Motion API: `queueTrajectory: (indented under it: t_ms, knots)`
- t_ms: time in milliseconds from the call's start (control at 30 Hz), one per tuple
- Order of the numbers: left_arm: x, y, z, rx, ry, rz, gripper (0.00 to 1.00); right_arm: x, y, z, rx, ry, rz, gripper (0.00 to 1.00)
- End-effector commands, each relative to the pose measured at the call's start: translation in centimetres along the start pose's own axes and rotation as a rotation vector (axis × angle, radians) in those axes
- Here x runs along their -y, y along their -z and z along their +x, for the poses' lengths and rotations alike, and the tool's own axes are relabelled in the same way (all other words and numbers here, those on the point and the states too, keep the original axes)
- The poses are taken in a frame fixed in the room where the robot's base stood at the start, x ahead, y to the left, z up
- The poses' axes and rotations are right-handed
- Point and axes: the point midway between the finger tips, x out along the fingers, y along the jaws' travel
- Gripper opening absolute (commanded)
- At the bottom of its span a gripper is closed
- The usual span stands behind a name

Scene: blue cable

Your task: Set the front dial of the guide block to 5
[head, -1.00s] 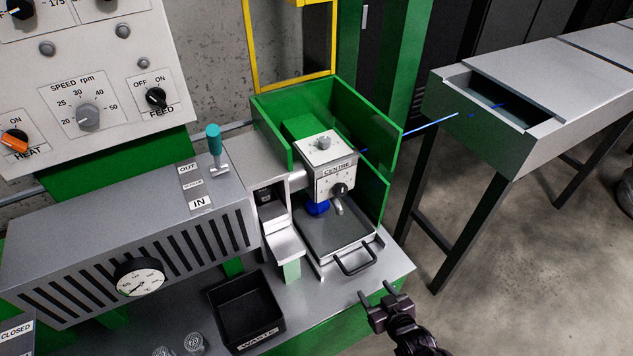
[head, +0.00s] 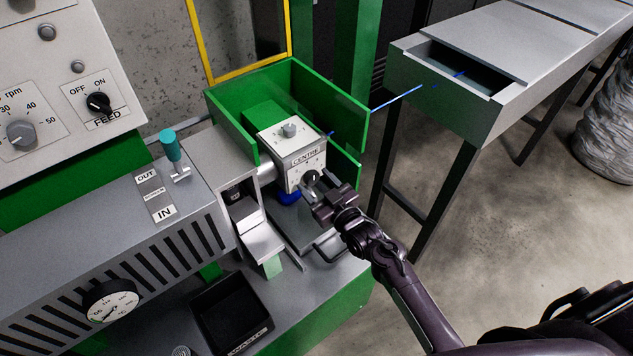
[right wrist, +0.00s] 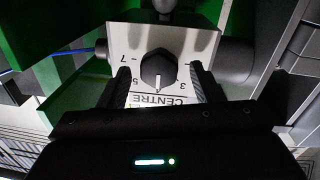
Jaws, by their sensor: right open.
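The guide block (head: 291,150) is a white-faced box marked CENTRE, with a grey knob on top. Its front dial (head: 311,177) is a black knob, also seen upside down in the right wrist view (right wrist: 158,68). There its white pointer line points toward the CENTRE label, between the 5 and the 3. My right gripper (head: 326,192) is open just in front of the dial. In the right wrist view its fingers (right wrist: 158,85) stand on either side of the knob, with gaps visible. My left gripper is not in view.
Green guard walls (head: 320,92) enclose the block's back and right. A blue cable (head: 396,101) runs right to a grey trough (head: 465,72). A tray with a handle (head: 327,247) lies below the block. A black WASTE bin (head: 231,310) stands at the front.

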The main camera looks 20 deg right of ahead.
Motion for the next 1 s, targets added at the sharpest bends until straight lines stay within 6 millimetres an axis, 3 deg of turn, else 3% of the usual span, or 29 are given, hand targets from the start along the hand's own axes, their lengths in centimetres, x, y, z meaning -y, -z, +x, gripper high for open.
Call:
queueTrajectory:
  t_ms: [267, 600, 1000]
  knots:
    - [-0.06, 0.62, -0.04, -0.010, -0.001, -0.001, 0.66, 0.01, -0.01, 0.24, 0.000, 0.000, 0.000, 0.59]
    - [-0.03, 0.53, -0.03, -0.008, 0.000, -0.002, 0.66, 0.00, -0.02, 0.21, 0.000, 0.000, 0.000, 0.16]
    - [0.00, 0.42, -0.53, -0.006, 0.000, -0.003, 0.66, -0.09, 0.07, 0.19, 0.007, 0.000, 0.083, 0.15]
